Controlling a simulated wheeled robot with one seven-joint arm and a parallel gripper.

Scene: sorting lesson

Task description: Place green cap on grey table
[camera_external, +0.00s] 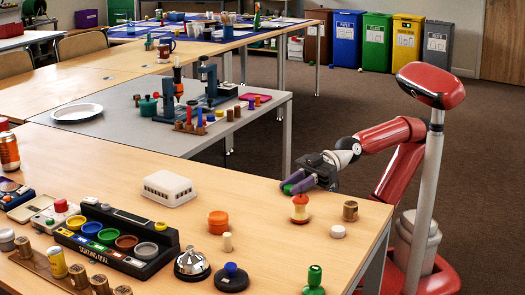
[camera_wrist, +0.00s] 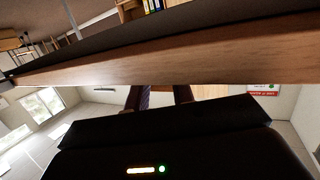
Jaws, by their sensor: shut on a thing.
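I cannot tell whether the cap touches the tabletop. The grey table (camera_external: 115,120) stands beyond the near table, up and left of my gripper. In the wrist view the finger ends (camera_wrist: 163,97) are mostly hidden by a wooden edge, and the cap cannot be made out.
On the near wooden table (camera_external: 250,225), a red-and-cream spool (camera_external: 299,209) and a wooden cylinder (camera_external: 350,211) stand near my gripper.

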